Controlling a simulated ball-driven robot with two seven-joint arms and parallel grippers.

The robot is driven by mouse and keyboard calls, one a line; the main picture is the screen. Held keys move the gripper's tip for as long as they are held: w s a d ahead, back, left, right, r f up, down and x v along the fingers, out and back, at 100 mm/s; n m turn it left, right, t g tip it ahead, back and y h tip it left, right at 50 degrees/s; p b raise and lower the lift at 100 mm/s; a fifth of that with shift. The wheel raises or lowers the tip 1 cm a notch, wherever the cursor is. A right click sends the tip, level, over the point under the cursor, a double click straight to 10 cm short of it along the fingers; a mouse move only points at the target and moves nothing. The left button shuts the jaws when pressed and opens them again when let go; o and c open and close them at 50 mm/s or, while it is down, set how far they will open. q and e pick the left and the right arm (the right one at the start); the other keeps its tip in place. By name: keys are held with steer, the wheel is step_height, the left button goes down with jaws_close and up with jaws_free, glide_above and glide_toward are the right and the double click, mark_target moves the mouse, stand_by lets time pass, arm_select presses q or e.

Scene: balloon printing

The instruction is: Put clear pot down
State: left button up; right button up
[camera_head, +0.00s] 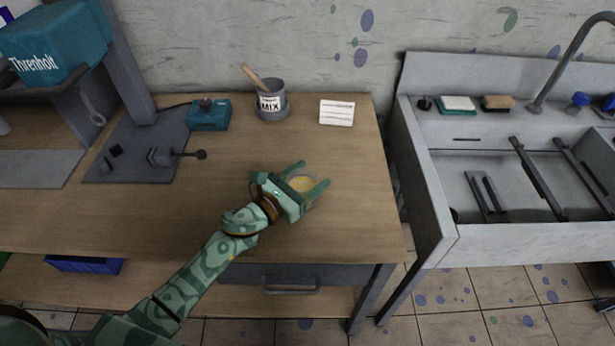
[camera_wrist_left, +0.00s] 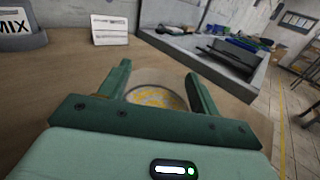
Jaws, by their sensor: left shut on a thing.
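The clear pot (camera_head: 301,183) is a small round see-through container with yellow contents. It is between the fingers of my left gripper (camera_head: 308,178), over the right part of the wooden table (camera_head: 340,225). In the left wrist view the pot's round rim and yellow contents (camera_wrist_left: 157,97) show between the two green fingers of my left gripper (camera_wrist_left: 156,85). The gripper is shut on the pot. The pot's lower part is hidden by the gripper, so I cannot tell whether it touches the table. My right gripper is not in view.
A grey MIX pot (camera_head: 270,101) with a wooden stick and a white card (camera_head: 337,112) stand at the back. A teal box (camera_head: 209,115) and a dark plate (camera_head: 130,160) are farther left. A sink (camera_head: 520,180) stands right of the table. Bare wood surrounds the gripper.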

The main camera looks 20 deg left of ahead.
arm_select(q)
steer(key=o, duration=1.2)
steer(key=shift+r, duration=0.15)
steer(key=v, duration=1.2)
